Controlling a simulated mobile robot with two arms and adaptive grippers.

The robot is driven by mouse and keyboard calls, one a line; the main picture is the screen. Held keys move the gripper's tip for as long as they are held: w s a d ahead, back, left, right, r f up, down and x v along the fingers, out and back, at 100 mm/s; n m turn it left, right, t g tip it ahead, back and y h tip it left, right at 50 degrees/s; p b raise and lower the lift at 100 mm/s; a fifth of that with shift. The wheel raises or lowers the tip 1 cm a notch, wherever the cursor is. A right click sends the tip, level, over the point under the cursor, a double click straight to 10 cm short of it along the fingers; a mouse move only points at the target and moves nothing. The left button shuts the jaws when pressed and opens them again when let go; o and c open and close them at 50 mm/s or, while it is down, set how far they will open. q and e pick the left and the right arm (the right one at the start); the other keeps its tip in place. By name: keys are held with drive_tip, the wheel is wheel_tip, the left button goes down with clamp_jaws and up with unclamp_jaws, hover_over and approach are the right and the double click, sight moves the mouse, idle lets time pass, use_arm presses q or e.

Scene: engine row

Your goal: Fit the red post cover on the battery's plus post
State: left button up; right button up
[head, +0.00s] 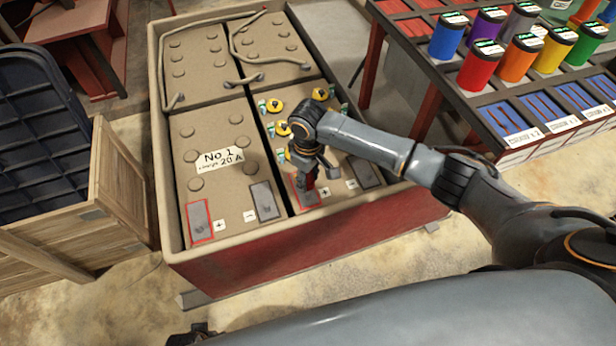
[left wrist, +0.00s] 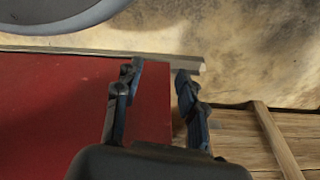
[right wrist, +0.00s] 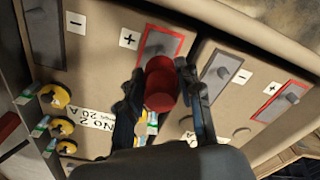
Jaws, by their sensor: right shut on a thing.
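The red post cover (right wrist: 160,85) is a small red cylinder between the fingers of my right gripper (right wrist: 159,72), which is shut on it. In the right wrist view it lies in front of the near end of the red-outlined plus pad (right wrist: 164,43) of battery No 2. The post shows only in part, and I cannot tell whether cover and post touch. In the head view my right gripper (head: 309,180) is low over this pad (head: 312,196). My left gripper (left wrist: 157,70) is open and empty, beside the red crate wall (left wrist: 60,95).
Battery No 1 (head: 235,180), with its own red-outlined plus pad (head: 200,222), sits left of No 2 in the tan-rimmed crate (head: 163,150). Yellow caps (head: 275,105) stand on No 2. A wooden crate (head: 110,190) is at left, a table with coloured cans (head: 480,65) at right.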

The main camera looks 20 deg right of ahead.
sight(308, 193)
drive_tip(key=shift+f+b, duration=0.45)
drive_tip(key=shift+b, duration=0.1)
drive_tip(key=shift+f+b, duration=0.35)
drive_tip(key=shift+b, duration=0.05)
drive_tip(key=shift+f+b, duration=0.65)
drive_tip(key=shift+b, duration=0.15)
drive_tip(key=shift+f+b, duration=0.3)
drive_tip(key=shift+b, duration=0.15)
drive_tip(key=shift+f+b, duration=0.3)
drive_tip(key=shift+b, duration=0.1)
drive_tip(key=shift+f+b, duration=0.65)
drive_tip(key=shift+b, duration=0.2)
use_arm(q)
wheel_tip(308, 193, up, 21)
drive_tip(key=w+t, duration=0.1)
drive_tip(key=shift+w+f, duration=0.2)
drive_tip(key=shift+w, duration=0.2)
use_arm(e)
drive_tip(key=shift+f, duration=0.35)
drive_tip(key=o, duration=1.3)
drive_tip(key=shift+c, duration=0.2)
